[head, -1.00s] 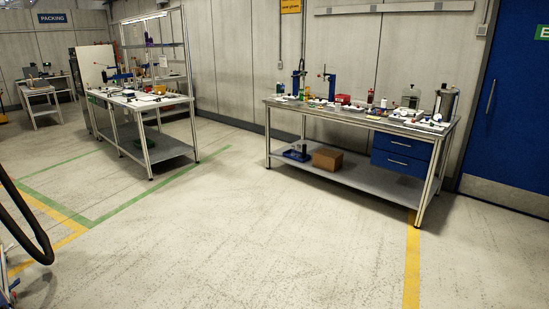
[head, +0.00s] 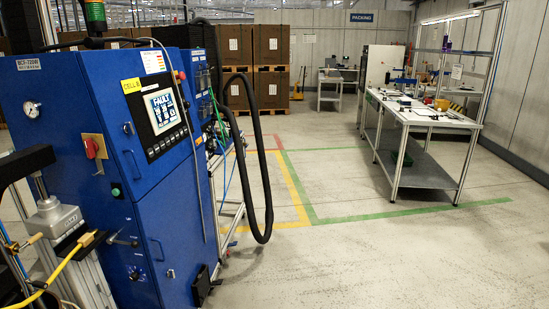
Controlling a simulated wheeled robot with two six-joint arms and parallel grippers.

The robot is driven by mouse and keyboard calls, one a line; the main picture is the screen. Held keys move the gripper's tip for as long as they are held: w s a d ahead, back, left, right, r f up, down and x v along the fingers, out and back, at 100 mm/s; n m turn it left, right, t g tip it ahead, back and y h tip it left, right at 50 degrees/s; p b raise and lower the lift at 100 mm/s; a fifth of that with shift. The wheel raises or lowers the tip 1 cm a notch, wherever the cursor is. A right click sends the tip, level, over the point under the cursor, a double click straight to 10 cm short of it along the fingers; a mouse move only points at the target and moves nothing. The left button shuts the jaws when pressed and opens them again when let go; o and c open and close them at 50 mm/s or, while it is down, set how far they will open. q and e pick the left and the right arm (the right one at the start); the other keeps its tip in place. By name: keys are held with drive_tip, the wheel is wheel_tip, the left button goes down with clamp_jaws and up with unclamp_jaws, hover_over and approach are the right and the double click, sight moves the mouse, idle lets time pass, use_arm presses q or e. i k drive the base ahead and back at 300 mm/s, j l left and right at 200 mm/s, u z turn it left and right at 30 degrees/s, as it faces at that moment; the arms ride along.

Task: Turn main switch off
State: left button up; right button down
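A red rotary switch handle (head: 91,149) on a yellowish backing plate sits on the front of a blue machine cabinet (head: 70,110) at the left of the head view. It looks like the main switch. Its exact turn position is too small to tell. A control panel (head: 160,110) with a lit screen is to the right of the switch. Neither of my grippers shows in this view.
A thick black hose (head: 268,190) loops down right of the cabinet. A workbench (head: 425,115) stands further right. The floor at centre and lower right is clear.

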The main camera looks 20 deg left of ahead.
sight(92, 146)
drive_tip(key=i+j+u, duration=0.1)
drive_tip(key=i+u, duration=0.15)
drive_tip(key=u, duration=0.2)
drive_tip(key=i+u, duration=0.25)
drive_tip(key=u, duration=0.25)
drive_tip(key=i+u, duration=0.25)
drive_tip(key=u, duration=0.2)
drive_tip(key=i+l+u, duration=0.2)
drive_tip(key=u, duration=0.3)
drive_tip(key=i+u, duration=0.25)
drive_tip(key=u, duration=0.2)
drive_tip(key=i+l+u, duration=0.2)
drive_tip(key=u, duration=0.2)
